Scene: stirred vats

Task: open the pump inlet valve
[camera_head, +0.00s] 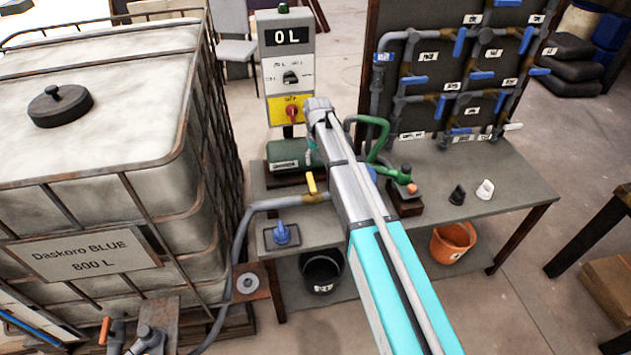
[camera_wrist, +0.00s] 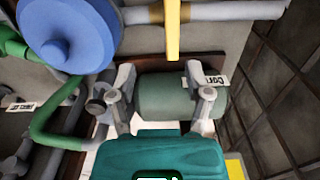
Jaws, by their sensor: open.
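A valve with a yellow handle (camera_head: 311,183) sits on the grey pipe between the tank and the green pump (camera_head: 285,160); I take it for the pump inlet valve. In the wrist view the yellow handle (camera_wrist: 173,30) lies across the pipe (camera_wrist: 228,11), at the top of the picture. My gripper (camera_wrist: 160,88) is open and empty, with the pump's green cylinder (camera_wrist: 165,98) in view between and beyond its fingers. The yellow handle is ahead of the fingers, apart from them. In the head view my arm hides much of the gripper.
A control box (camera_head: 288,75) reading 0 L stands behind the pump. A big tank (camera_head: 100,180) is at the left. Green piping (camera_head: 375,140) and a blue round part (camera_wrist: 70,30) are close by. A valve panel (camera_head: 455,75) stands behind the bench (camera_head: 510,180).

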